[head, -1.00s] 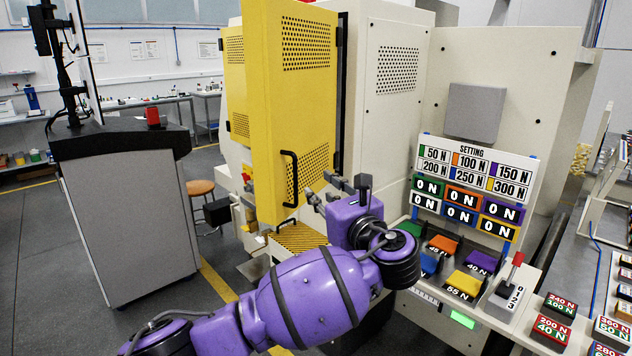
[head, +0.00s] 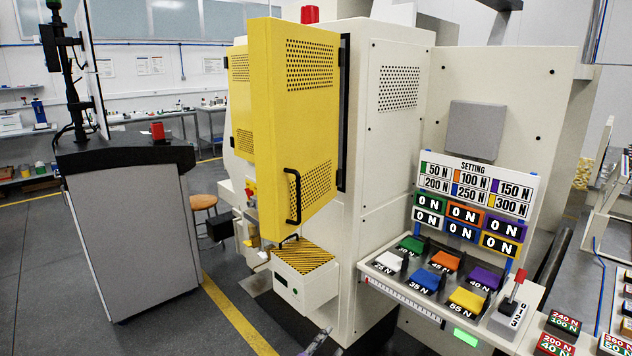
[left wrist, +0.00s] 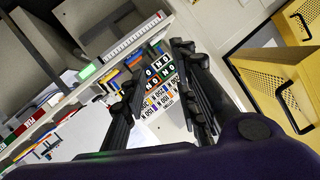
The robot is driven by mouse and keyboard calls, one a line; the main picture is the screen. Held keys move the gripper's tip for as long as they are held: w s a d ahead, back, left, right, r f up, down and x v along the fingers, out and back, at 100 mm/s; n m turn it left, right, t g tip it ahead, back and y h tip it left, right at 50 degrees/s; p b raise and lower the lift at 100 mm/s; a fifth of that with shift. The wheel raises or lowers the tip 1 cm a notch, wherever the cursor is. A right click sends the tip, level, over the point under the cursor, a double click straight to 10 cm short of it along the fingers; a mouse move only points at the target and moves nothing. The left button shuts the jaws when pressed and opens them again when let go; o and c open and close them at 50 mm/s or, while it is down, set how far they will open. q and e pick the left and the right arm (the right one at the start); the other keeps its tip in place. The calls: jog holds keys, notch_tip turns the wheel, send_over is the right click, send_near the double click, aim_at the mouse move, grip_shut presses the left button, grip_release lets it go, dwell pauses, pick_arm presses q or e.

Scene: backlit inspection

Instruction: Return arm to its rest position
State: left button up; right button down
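My left arm has almost left the head view. Only a small piece of my left gripper (head: 318,343) shows at the bottom edge, below the white machine. In the left wrist view my left gripper (left wrist: 160,85) has its two dark fingers spread apart, with nothing between them. Beyond the fingers lies the setting panel (left wrist: 160,95), seen tilted, and the fingers do not appear to touch it. My right gripper is in neither view.
The machine's yellow door (head: 300,130) stands open, above a striped-top box (head: 304,272). Coloured buttons (head: 467,300) and a red-knobbed lever (head: 515,285) sit on the ledge at right. A grey console (head: 130,235) stands left, with open floor between.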

pick_arm(q)
jog(key=s+a+f+n+g+y, duration=0.1)
jog(key=s+a+f+n, duration=0.2)
jog(key=s+a+f, duration=0.4)
jog(key=s+a+f+n+g+y, duration=0.2)
jog(key=s+a+f, duration=0.5)
jog(key=s, duration=1)
jog(key=s+a+f+n+g+y, duration=0.2)
jog(key=s+a+f+n, duration=0.2)
jog(key=s+a+f, duration=0.3)
jog(key=s+f, duration=0.2)
jog(key=s, duration=0.3)
jog(key=shift+s+a+f+n+p, duration=0.2)
jog(key=shift+a+n+p, duration=0.15)
jog(key=shift+n, duration=0.05)
jog(key=shift+w+a, duration=0.1)
